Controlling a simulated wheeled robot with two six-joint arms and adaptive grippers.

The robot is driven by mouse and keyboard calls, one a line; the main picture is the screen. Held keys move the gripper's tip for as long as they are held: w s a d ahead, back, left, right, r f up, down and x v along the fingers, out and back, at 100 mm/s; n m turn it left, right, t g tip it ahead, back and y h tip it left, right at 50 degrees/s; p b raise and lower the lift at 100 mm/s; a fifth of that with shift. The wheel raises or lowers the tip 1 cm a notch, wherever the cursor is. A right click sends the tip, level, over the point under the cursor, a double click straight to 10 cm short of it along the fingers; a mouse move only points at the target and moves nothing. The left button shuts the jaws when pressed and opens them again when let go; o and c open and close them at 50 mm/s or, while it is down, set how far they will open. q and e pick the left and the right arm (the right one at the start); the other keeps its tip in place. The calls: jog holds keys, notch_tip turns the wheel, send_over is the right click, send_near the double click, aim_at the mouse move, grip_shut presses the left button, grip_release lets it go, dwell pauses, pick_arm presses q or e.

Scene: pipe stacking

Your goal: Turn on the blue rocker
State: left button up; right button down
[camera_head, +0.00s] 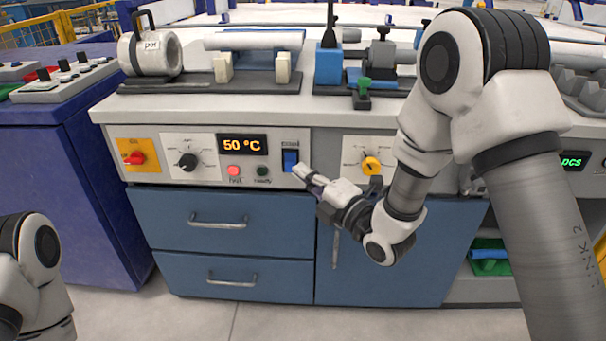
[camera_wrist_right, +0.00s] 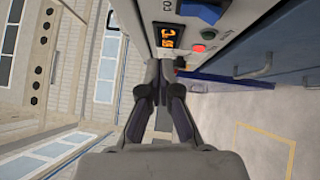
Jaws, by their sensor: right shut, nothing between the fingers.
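The blue rocker (camera_head: 290,160) is on the front panel, right of the orange "50 °C" display (camera_head: 242,145) and under a label that seems to read "cool". It also shows in the right wrist view (camera_wrist_right: 200,10), at the top edge. My right gripper (camera_head: 300,172) is shut and empty, its fingertips close below and right of the rocker; I cannot tell whether they touch the panel. In the right wrist view the fingers (camera_wrist_right: 158,65) point toward the panel edge. My left gripper is out of view; only part of my left arm shows at lower left.
A red knob (camera_head: 135,158), a black knob (camera_head: 188,161), a yellow knob (camera_head: 371,164), a lit red "hot" button (camera_head: 233,171) and a dark "ready" lamp (camera_head: 263,172) share the panel. Blue drawers (camera_head: 225,222) with handles are below. Pipe fixtures (camera_head: 255,65) stand on top.

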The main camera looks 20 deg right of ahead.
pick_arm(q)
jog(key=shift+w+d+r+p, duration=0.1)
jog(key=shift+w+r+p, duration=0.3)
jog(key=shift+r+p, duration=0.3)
pick_arm(e)
jog(key=v, duration=0.7)
jog(key=shift+s+d+r, duration=0.15)
jog(key=shift+d+r, duration=0.25)
jog(key=shift+r, duration=0.25)
